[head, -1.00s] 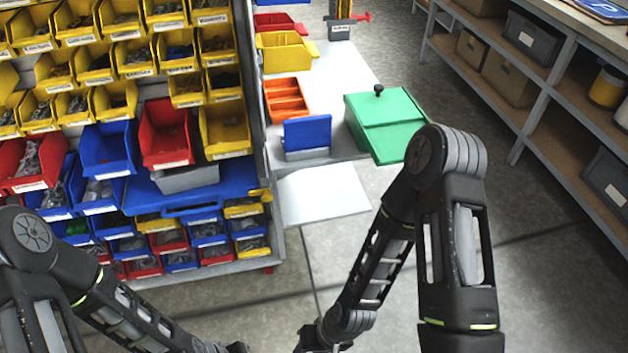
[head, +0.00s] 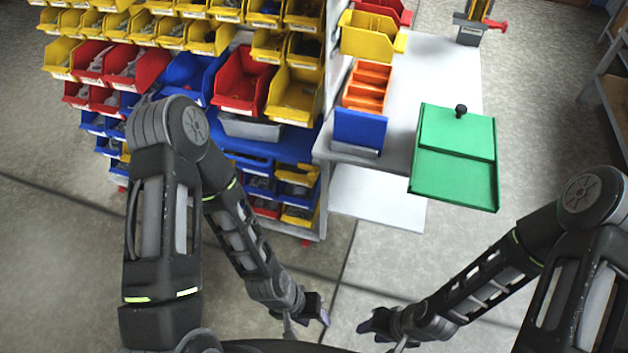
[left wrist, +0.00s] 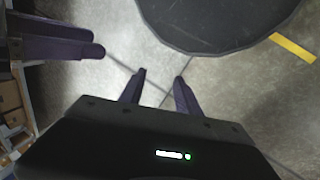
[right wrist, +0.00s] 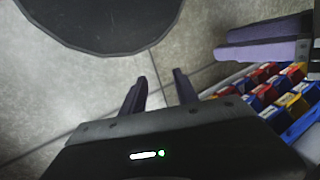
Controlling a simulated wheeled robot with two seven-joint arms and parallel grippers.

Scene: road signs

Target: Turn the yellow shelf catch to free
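I cannot clearly make out the yellow shelf catch in the head view now. A blue shelf (head: 285,151) shows partly, low on the bin rack, with my left arm in front of part of it. My left gripper (head: 324,311) hangs low in front of me, well short of the rack. Its fingers are apart and empty in the left wrist view (left wrist: 161,77). My right gripper (head: 363,326) is close beside it on the right. Its fingers are apart and empty in the right wrist view (right wrist: 160,77).
A green lidded box (head: 455,170) and an orange tray (head: 368,85) stand on the white side table (head: 440,70). A blue bin (head: 360,128) is at its front. A lower white board (head: 375,198) juts out. The floor before the rack is clear.

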